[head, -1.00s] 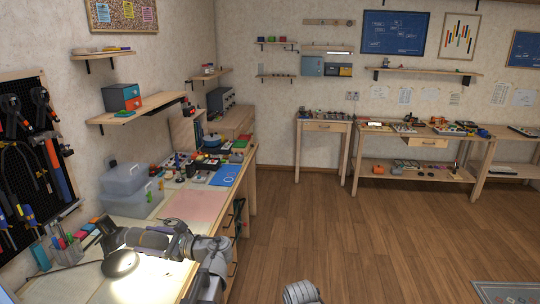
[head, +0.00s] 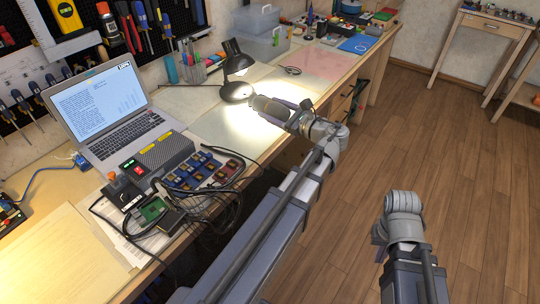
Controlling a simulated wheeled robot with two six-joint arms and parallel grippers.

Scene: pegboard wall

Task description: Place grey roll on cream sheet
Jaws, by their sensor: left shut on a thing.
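My left gripper (head: 293,116) is above the workbench, beside the desk lamp. It is shut on a dark grey roll (head: 268,107), which lies lengthwise out to the left of the jaws in the lamp light. A pale cream sheet (head: 222,128) lies flat on the bench below and left of the roll. Whether the roll touches the surface is unclear. My right arm ends in a grey rounded wrist (head: 402,204) over the floor, away from the bench; its jaws cannot be made out.
A black lamp (head: 237,88) stands close to the roll. A pink sheet (head: 308,62) lies beyond it. A laptop (head: 112,112), electronic boxes and cables (head: 205,175) crowd the near bench. A yellowish sheet (head: 55,250) lies at lower left. The right floor is clear.

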